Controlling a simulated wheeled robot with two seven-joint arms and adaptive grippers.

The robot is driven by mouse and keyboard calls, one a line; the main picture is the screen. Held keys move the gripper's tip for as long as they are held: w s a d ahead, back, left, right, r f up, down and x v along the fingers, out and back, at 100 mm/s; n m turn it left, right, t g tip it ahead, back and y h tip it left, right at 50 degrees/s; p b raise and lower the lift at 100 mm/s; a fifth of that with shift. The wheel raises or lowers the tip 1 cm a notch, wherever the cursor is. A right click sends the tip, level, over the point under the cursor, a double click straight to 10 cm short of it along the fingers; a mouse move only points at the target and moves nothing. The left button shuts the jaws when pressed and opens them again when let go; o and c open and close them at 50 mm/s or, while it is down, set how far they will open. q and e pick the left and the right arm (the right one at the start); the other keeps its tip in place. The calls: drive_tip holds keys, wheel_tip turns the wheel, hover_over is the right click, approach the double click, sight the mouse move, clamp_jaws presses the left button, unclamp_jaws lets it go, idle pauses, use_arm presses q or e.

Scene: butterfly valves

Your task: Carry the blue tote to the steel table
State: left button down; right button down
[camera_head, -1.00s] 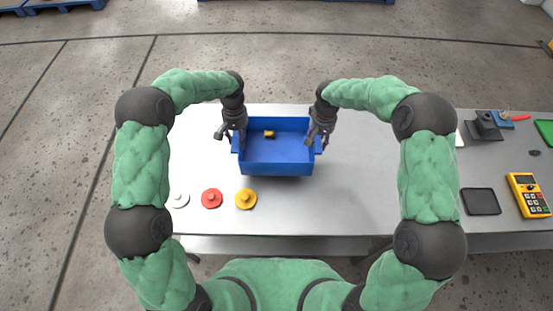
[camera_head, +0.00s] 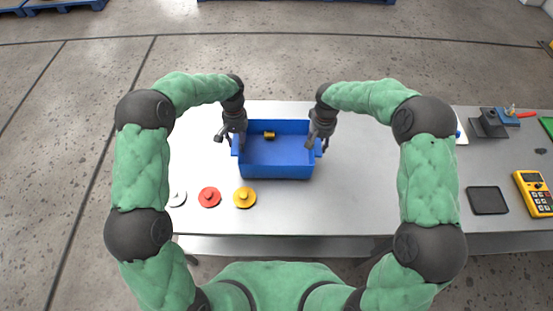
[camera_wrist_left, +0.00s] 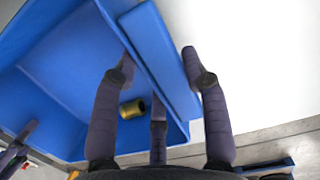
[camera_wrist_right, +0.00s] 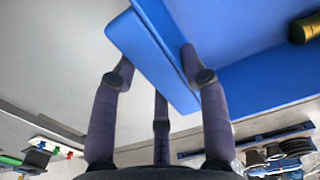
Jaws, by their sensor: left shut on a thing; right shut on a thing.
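The blue tote (camera_head: 276,171) is at the middle of the steel table (camera_head: 330,215) in the head view, upright, with a small brass-coloured cylinder (camera_head: 269,135) inside near its back wall. My left gripper (camera_head: 232,138) is shut on the tote's left side handle; the left wrist view shows its fingers on both sides of that handle (camera_wrist_left: 160,55). My right gripper (camera_head: 320,140) is shut on the right side handle, which also shows between its fingers in the right wrist view (camera_wrist_right: 150,55). Whether the tote's bottom touches the table cannot be told.
White (camera_head: 177,198), red (camera_head: 209,197) and yellow (camera_head: 244,198) knobbed discs lie in front of the tote at left. A dark tray (camera_head: 487,200), a yellow meter (camera_head: 535,193) and a black-and-blue fixture (camera_head: 490,123) stand at right. The table between tote and tray is clear.

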use_arm(q)
drive_tip(key=shift+f+b, duration=0.35)
drive_tip(key=shift+f, duration=0.1)
use_arm(e)
drive_tip(key=shift+f, duration=0.45)
use_arm(q)
drive_tip(key=c, duration=1.1)
unclamp_jaws()
drive_tip(key=shift+f, duration=0.15)
use_arm(e)
drive_tip(key=c, duration=1.1)
unclamp_jaws()
drive_tip(key=shift+f, duration=0.2)
use_arm(q)
drive_tip(key=o, duration=0.4)
use_arm(e)
drive_tip(key=o, duration=0.4)
drive_tip(key=shift+r, duration=0.1)
use_arm(q)
drive_tip(key=shift+o, duration=0.2)
use_arm(e)
drive_tip(key=shift+o, duration=0.2)
drive_tip(key=shift+r, duration=0.15)
use_arm(q)
wheel_tip(320, 180, up, 12)
drive_tip(key=w, duration=0.1)
drive_tip(key=shift+w, duration=0.4)
use_arm(e)
wheel_tip(320, 180, up, 12)
drive_tip(key=shift+f, duration=0.2)
